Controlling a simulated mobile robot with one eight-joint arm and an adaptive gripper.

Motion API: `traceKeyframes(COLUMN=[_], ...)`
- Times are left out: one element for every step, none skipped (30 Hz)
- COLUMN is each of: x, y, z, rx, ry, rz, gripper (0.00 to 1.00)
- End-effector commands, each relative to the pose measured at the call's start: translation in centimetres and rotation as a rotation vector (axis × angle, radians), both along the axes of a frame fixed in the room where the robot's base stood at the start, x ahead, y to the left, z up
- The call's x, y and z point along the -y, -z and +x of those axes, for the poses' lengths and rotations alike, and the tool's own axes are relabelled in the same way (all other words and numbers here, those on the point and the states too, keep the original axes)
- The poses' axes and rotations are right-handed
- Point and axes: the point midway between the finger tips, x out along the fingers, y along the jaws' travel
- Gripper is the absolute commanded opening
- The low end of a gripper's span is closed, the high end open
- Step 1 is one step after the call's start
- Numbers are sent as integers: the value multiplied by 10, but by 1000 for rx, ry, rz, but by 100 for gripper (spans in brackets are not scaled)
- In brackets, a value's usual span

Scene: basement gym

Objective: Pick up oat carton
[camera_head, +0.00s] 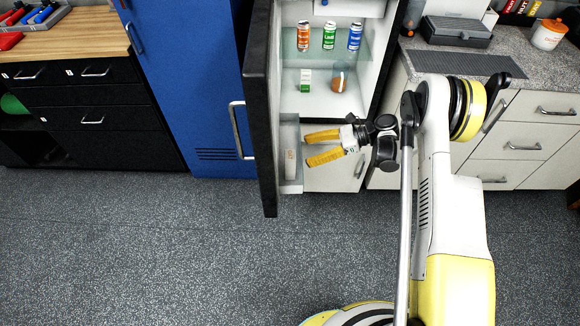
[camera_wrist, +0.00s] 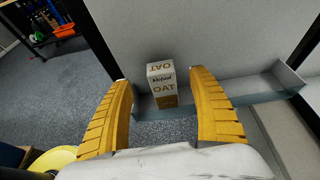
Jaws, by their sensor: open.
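The oat carton (camera_wrist: 164,88) is a small white and brown box marked OAT, standing upright on the door shelf (camera_wrist: 255,92) of the open fridge. My gripper (camera_wrist: 160,78) is open, with its two yellow fingers on either side of the carton in the wrist view. The carton appears beyond the fingers, and I cannot tell whether they touch it. In the head view my gripper (camera_head: 309,150) points left toward the inside of the fridge door (camera_head: 262,110). The carton is hard to make out there.
Inside the fridge, an orange can (camera_head: 304,37), a green can (camera_head: 329,36) and a blue can (camera_head: 355,37) stand on the upper shelf. A small green and white carton (camera_head: 305,80) and a round jar (camera_head: 340,82) stand below. The floor (camera_head: 150,240) in front is clear.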

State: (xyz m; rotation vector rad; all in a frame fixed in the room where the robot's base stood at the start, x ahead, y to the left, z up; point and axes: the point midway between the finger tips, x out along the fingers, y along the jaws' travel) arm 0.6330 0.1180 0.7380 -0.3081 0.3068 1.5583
Motion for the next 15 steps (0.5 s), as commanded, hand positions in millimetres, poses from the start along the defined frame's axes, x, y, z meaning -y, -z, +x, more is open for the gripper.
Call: traceKeyframes(x=[-9, -12, -15, -18, -20, -22, -25, -28, -33, -37, -42, -49, -53, -57, -62], y=[6, 7, 8, 9, 9, 10, 11, 13, 15, 18, 20, 23, 24, 25, 27], z=[-1, -1, 0, 0, 0, 0, 0, -1, -1, -1, -1, -1, -1, -1, -1], rx=[0, 0, 1, 0, 0, 0, 0, 0, 0, 0, 1, 1, 1, 1, 1], ry=[-3, -3, -1, -1, 0, -1, -1, -2, -2, -2, -3, -4, -4, -3, -1], rz=[0, 0, 0, 0, 0, -1, -1, -1, -1, -1, -1, -1, -1, -1, -1], gripper=[70, 70, 70, 70, 70, 70, 70, 70, 70, 70, 70, 70, 70, 70, 70])
